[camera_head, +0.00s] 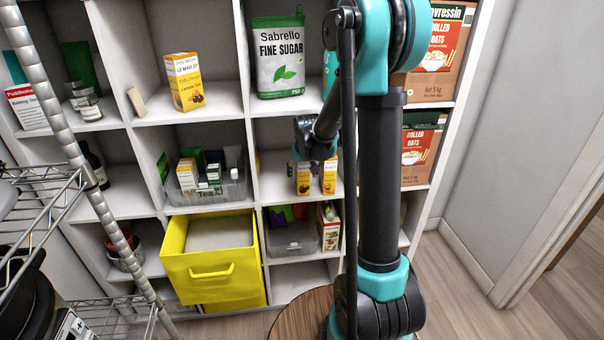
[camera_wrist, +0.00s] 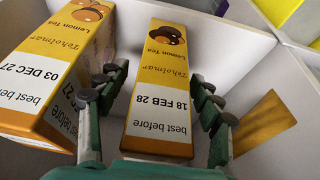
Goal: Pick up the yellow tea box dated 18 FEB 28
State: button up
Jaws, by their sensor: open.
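The yellow tea box dated 18 FEB 28 (camera_wrist: 160,95) stands in the middle of the wrist view, its text upside down there. My gripper (camera_wrist: 158,76) is open, one finger on each side of this box; I cannot tell whether either touches it. A similar box dated 03 DEC 27 (camera_wrist: 62,75) is just left of the left finger. In the head view, my gripper (camera_head: 314,150) is in a middle shelf compartment, partly covering two yellow boxes. The left one (camera_head: 303,180) appears to be the 18 FEB 28 box; its date is unreadable there.
White compartment walls are close around my gripper, with an orange-brown piece (camera_wrist: 265,122) at the right in the wrist view. Another yellow tea box (camera_head: 185,85) stands one shelf up. A clear tea bin (camera_head: 208,193) is in the compartment to the left. A wire rack (camera_head: 40,200) stands at far left.

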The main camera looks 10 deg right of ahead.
jog(key=c, duration=1.3)
jog(key=shift+c, duration=0.2)
jog(key=shift+s+r, duration=0.1)
jog(key=shift+r, duration=0.05)
